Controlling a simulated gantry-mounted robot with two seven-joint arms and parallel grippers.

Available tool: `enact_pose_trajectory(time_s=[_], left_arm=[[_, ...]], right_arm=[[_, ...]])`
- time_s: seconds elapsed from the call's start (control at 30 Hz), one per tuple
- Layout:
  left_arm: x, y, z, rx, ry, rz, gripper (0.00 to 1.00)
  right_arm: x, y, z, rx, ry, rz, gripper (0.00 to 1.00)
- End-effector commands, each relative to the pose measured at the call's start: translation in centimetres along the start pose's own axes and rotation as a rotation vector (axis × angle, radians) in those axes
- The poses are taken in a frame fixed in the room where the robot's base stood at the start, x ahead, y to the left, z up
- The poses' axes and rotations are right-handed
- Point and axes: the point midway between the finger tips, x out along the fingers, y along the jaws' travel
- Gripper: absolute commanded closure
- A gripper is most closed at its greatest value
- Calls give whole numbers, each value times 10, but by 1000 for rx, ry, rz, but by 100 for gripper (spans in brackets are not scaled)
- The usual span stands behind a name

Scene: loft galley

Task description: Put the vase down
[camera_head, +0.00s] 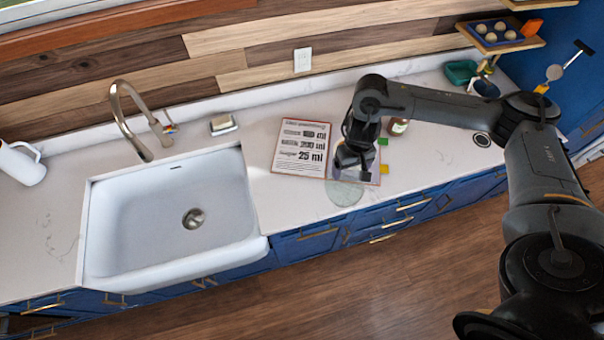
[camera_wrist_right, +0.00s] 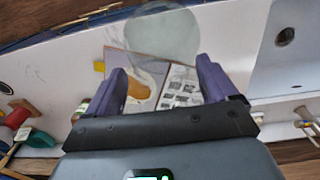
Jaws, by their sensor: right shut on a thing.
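The vase (camera_head: 345,194) is a clear, pale greenish glass piece with a round outline. In the head view it shows just below my right gripper (camera_head: 354,168), near the counter's front edge. In the right wrist view the vase (camera_wrist_right: 165,36) shows at the tips of my right gripper's two purple-grey fingers (camera_wrist_right: 162,66). The right gripper is shut on it. The glass is hard to make out, and I cannot tell whether its base touches the counter. My left gripper is not in view.
An open cookbook (camera_head: 300,150) lies behind and left of the vase. Green and yellow (camera_head: 358,204) pieces and a brown jar (camera_head: 397,126) are close by. The white sink (camera_head: 130,215) is left. Counter right of the gripper (camera_head: 440,150) is mostly clear.

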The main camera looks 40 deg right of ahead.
Motion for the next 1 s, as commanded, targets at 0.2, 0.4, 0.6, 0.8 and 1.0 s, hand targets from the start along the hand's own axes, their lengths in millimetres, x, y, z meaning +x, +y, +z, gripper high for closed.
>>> enact_pose_trajectory(time_s=[0.2,0.4,0.6,0.8,1.0], left_arm=[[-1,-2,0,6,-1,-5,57],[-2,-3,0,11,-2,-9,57],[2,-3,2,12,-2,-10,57],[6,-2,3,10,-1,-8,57],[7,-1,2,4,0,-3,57]], right_arm=[[9,-8,-4,0,1,-2,99],[30,-37,-23,0,0,-4,99],[55,-69,-46,1,0,-3,99],[69,-88,-61,2,1,-2,99],[74,-94,-65,0,2,0,99]])
